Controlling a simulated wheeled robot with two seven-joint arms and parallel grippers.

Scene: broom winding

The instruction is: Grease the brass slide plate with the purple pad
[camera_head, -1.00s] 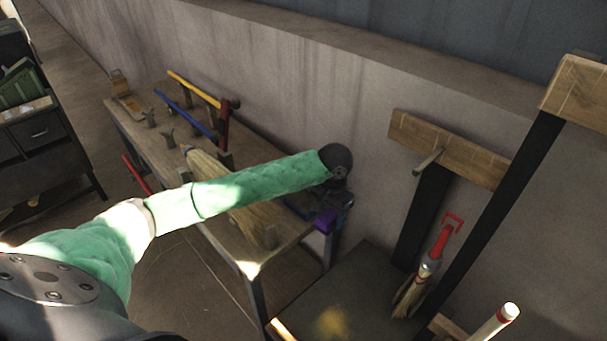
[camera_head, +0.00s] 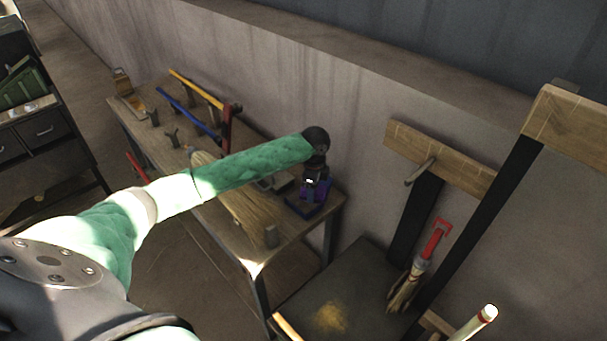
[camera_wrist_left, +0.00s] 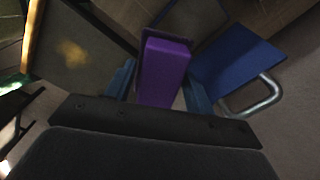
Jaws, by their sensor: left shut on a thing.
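My left gripper (camera_head: 314,187) is at the near right end of the wooden bench (camera_head: 228,228), pointing down. In the left wrist view the gripper (camera_wrist_left: 160,88) is shut on the purple pad (camera_wrist_left: 165,68), a small block between its two blue-grey fingers. In the head view the pad (camera_head: 323,191) shows as a purple patch, partly hidden by the gripper. I cannot pick out the brass slide plate for certain; a tan plate-like piece with an orange patch (camera_head: 134,103) lies at the bench's far left end. My right gripper is not in view.
A blue flat piece with a metal handle (camera_wrist_left: 235,55) is close beside the pad. A straw bundle (camera_head: 248,207), a blue-handled tool (camera_head: 185,112) and a yellow-handled tool (camera_head: 195,87) lie on the bench. A dark post frame (camera_head: 480,235) and a small red-handled broom (camera_head: 420,265) stand right.

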